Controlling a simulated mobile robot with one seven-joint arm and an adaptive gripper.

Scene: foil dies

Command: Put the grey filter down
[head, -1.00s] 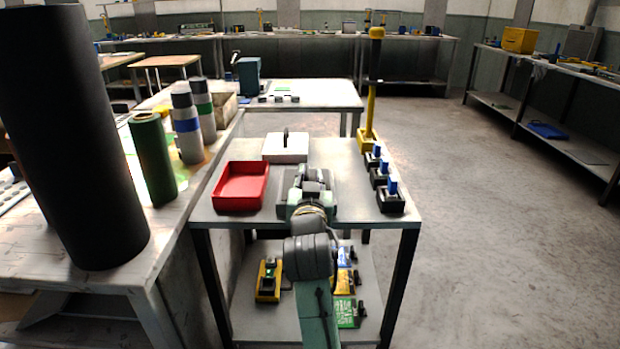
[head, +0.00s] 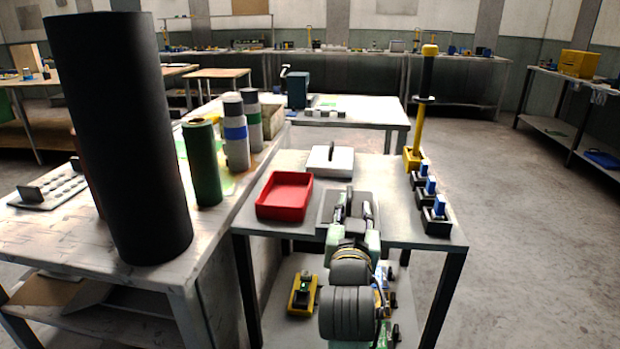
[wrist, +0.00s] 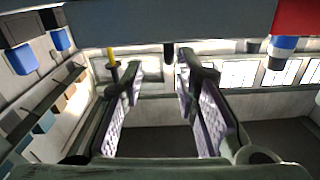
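The grey filter appears to be the dark grey slab (head: 326,215) with an upright handle, on the near part of the small table (head: 285,232) in the head view. My gripper (head: 353,200) is above its near side, fingers apart. The fingers look clear of the handle. My arm hides part of the slab's near edge.
A red tray (head: 284,211) lies left of the slab and a white slab with a handle (head: 343,165) behind it. Black holders with blue tops (head: 435,223) and a yellow post (head: 417,140) line the right edge. A tall black cylinder (head: 120,140) stands on the left bench.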

